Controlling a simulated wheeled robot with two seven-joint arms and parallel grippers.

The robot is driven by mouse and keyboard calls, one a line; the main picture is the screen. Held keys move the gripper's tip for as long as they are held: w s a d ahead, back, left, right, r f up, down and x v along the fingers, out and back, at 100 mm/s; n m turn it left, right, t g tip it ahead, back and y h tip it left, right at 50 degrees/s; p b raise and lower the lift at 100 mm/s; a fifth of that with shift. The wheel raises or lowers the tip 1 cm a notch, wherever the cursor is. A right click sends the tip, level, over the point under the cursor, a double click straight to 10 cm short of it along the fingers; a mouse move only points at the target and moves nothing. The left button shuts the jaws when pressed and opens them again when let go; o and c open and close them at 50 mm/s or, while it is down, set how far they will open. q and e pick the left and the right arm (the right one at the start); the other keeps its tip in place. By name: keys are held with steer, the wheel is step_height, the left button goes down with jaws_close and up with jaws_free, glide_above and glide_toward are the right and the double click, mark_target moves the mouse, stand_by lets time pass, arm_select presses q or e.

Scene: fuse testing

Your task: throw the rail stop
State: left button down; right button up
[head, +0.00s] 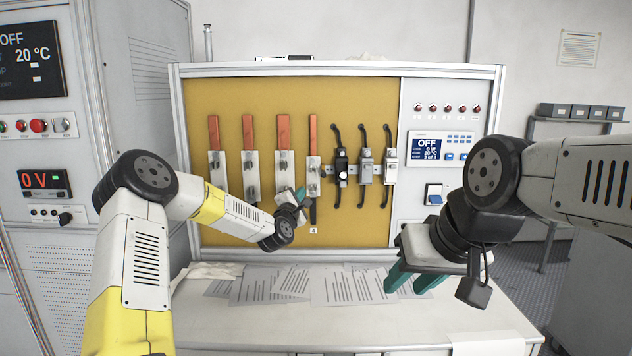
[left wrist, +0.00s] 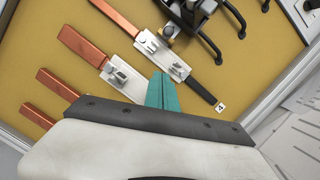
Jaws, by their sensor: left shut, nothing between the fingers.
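My left gripper (head: 299,196) is shut and empty in front of the yellow panel, by the lower part of the fourth copper-and-white strip (head: 313,165). In the left wrist view its teal fingers (left wrist: 160,91) are together beside that strip (left wrist: 178,67), whose black lower end lies by a tag marked 4. Right of it, a short metal rail (head: 352,171) carries several clamp-like units; the leftmost has a black body (head: 341,165). I cannot tell which part is the rail stop. My right gripper (head: 413,283) hangs open and empty over the bench, fingers apart.
The panel frame (head: 186,160) borders the board, with a control panel (head: 440,150) at right. Black curved leads (head: 362,135) stick out above and below the rail units. Papers (head: 345,285) lie on the bench (head: 300,332).

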mark_target(324, 172)
arm_select(q)
steer(key=w+d+r, duration=0.2)
steer(key=w+d, duration=0.3)
steer(key=w, duration=0.1)
steer(key=shift+r, duration=0.25)
steer(key=shift+w, duration=0.1)
steer(key=d, duration=0.4)
steer(key=shift+d, duration=0.2)
